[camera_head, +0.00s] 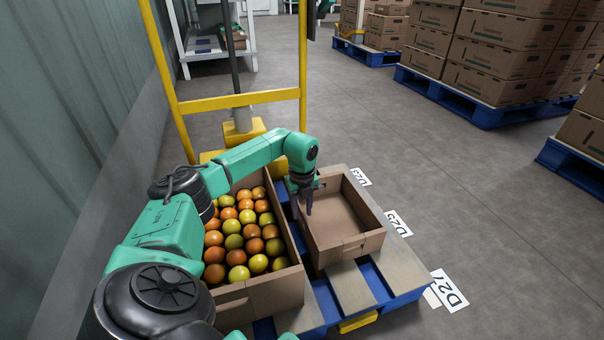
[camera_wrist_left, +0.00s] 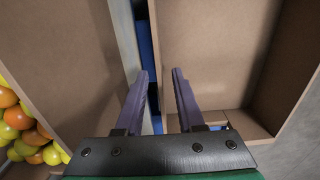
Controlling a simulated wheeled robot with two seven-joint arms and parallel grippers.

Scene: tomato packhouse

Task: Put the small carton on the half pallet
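The small carton (camera_head: 347,248) is an open, empty brown cardboard box. It rests upright on the blue half pallet (camera_head: 400,282), beside a larger carton. My left gripper (camera_head: 308,207) is at the small carton's left wall, near its rim. In the left wrist view, its two fingers (camera_wrist_left: 160,76) are apart, with a gap between them. The small carton's inside (camera_wrist_left: 215,50) shows to the right, and its left edge lies around the gap. I cannot tell whether a finger touches the wall. My right gripper is not in view.
The larger carton (camera_head: 262,292), full of red, orange and yellow tomatoes, fills the pallet's left part. A yellow frame (camera_head: 238,101) stands behind it. A wall is at left. White floor labels (camera_head: 447,290) lie along the pallet's right side. Open floor extends right towards stacked cartons (camera_head: 508,50).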

